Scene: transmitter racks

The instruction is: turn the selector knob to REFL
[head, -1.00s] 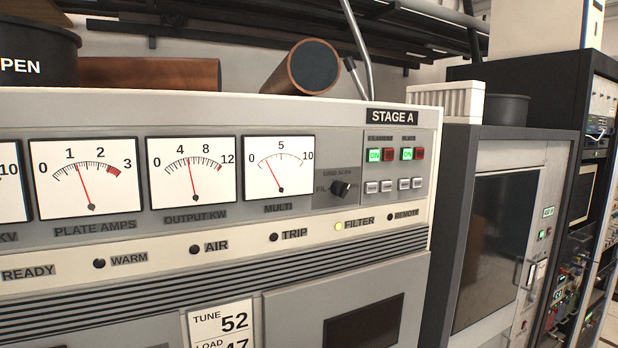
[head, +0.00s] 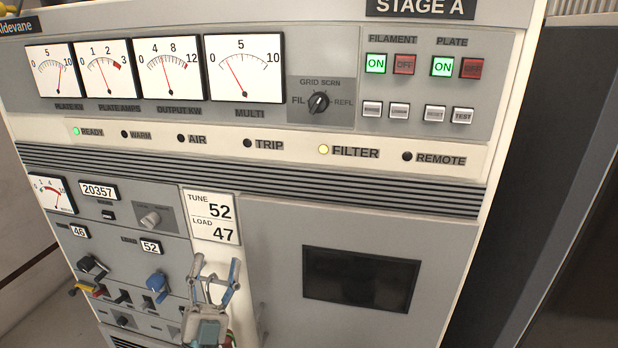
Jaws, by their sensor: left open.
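The selector knob (head: 318,103) is a small black knob on the upper panel of the Stage A cabinet, right of the MULTI meter (head: 243,68). FIL is printed at its left, GRID and SCRN above it, and REFL at its right. Its pointer seems tilted up, but its exact setting is too small to tell. My left gripper (head: 214,270) is open and empty at the lower middle, in front of the lower panel. It is well below and left of the knob, not touching it. My right gripper is not in view.
Lit green ON buttons (head: 375,64) and red OFF buttons sit right of the knob. A row of indicator lamps runs below it. A pale knob (head: 150,219) and a blue-handled control (head: 157,284) are on the lower left panel. A dark window (head: 361,279) is at the right.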

